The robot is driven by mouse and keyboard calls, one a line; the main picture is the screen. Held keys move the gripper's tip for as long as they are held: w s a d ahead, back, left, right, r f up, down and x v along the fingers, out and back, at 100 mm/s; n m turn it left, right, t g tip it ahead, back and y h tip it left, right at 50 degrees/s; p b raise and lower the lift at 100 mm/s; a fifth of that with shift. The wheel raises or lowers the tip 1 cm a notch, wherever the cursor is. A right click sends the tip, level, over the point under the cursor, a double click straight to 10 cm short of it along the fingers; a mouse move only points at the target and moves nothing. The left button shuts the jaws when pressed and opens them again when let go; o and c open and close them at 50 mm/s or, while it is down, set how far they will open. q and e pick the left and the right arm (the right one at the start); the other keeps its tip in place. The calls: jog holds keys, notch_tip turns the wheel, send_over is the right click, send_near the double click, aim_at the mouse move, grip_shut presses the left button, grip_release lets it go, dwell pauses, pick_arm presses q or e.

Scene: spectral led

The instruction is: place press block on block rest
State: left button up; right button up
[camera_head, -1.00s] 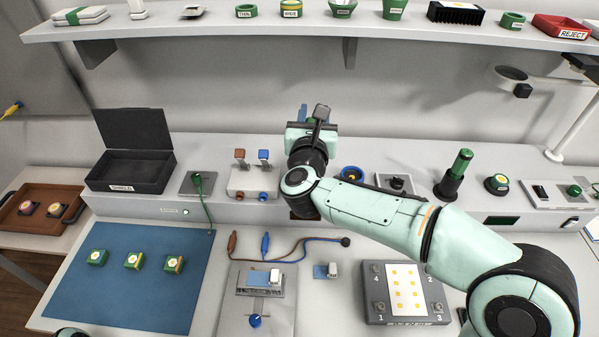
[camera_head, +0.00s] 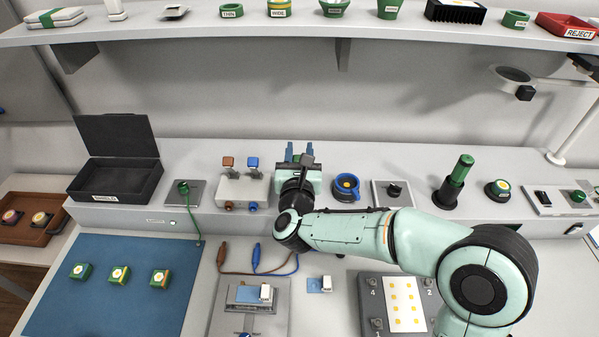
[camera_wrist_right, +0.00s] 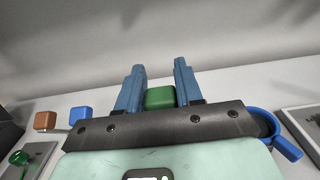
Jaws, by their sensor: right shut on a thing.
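My right gripper (camera_head: 301,150) is over the raised back ledge, its blue fingers pointing at the wall. In the right wrist view, the right gripper (camera_wrist_right: 160,88) is shut on a green block (camera_wrist_right: 160,98), which I take to be the press block. The block sits between the two blue fingers; its lower part is hidden behind the gripper body. I cannot tell whether it touches the surface below. I cannot make out the block rest; the gripper and forearm hide part of the ledge. My left gripper is out of view.
Left of the gripper is a switch box (camera_head: 242,190) with brown and blue levers. Right of it is a blue ring-shaped holder (camera_head: 346,187), close by. A shelf (camera_head: 400,24) runs above. A blue mat (camera_head: 115,300) and a numbered grey fixture (camera_head: 370,300) lie in front.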

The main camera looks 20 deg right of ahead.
notch_tip(320, 180, down, 6)
jog(key=shift+f, duration=0.1)
dwell(0.4)
jog(key=shift+f+b, duration=0.1)
jog(key=shift+b, duration=0.25)
jog(key=o, duration=1.1)
